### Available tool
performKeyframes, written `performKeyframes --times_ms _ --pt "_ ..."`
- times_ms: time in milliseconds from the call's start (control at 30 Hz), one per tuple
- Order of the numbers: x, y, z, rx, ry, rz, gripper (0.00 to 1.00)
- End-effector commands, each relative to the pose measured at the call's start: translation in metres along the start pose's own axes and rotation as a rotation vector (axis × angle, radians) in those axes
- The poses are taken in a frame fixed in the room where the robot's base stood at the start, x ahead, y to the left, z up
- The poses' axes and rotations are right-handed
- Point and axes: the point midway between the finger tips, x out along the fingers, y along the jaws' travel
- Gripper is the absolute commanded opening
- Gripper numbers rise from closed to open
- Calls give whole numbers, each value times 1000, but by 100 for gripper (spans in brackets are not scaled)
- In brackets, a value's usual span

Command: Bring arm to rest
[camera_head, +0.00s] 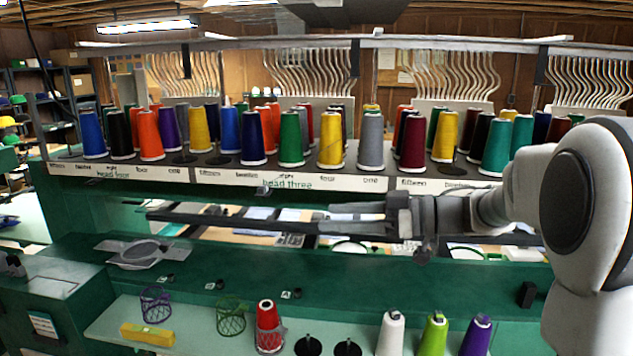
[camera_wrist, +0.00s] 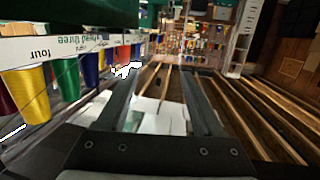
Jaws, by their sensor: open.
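My arm comes in from the right and reaches left across the front of the green machine (camera_head: 480,281), below the cone shelf. My gripper (camera_head: 322,217) points left in the head view, roughly level. In the wrist view my gripper (camera_wrist: 168,78) shows two dark fingers apart with nothing between them. It appears clear of the cones. The exact distance to the machine front behind it is hard to tell.
Thread cones, among them a yellow one (camera_head: 331,142), line the labelled shelf (camera_head: 340,183) just above my gripper. Below, a lower ledge (camera_head: 205,345) holds a red cone (camera_head: 267,325), wire baskets (camera_head: 231,318), a yellow block (camera_head: 147,335), and white, green and purple cones.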

Motion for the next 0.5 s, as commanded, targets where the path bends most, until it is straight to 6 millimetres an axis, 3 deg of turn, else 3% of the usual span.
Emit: performKeyframes --times_ms 133,267,500 --pt "-1 26 -31 -107 14 251 68" --pt "-16 48 -54 -168 10 494 68" --pt "-73 62 -74 -161 -64 932 68"
